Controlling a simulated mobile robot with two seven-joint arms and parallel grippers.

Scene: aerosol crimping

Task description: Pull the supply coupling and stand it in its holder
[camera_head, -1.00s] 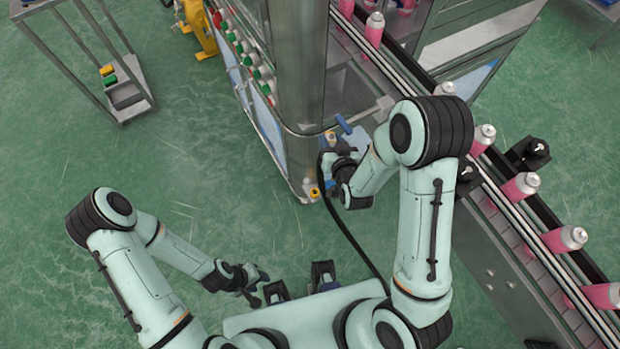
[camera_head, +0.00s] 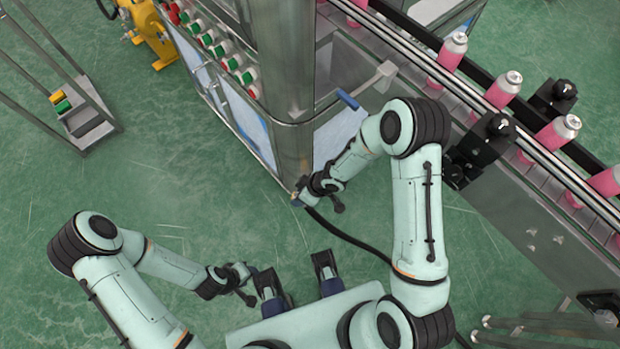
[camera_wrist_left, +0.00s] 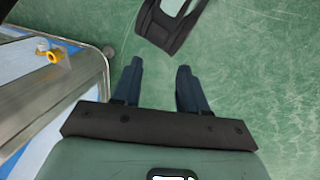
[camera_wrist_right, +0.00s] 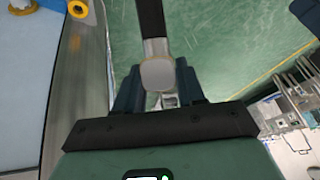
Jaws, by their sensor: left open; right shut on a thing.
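My right gripper (camera_head: 322,188) is low beside the machine's near corner post. In the right wrist view, its fingers (camera_wrist_right: 158,88) are shut on the supply coupling (camera_wrist_right: 158,73), a pale round-ended piece with a black hose (camera_wrist_right: 151,18) leading away. The hose (camera_head: 350,238) also runs toward my body in the head view, where the coupling itself is hidden by the gripper. A yellow-ringed fitting (camera_wrist_right: 78,9) on the machine is apart from the coupling; it also shows in the left wrist view (camera_wrist_left: 54,57). My left gripper (camera_wrist_left: 159,75) is open and empty above the floor. I cannot identify the holder.
The machine (camera_head: 283,80) with its steel post and blue-handled lever (camera_head: 347,99) stands ahead. A conveyor (camera_head: 480,110) with pink cans (camera_head: 503,88) runs along the right. Metal rails (camera_head: 530,326) are at the lower right.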

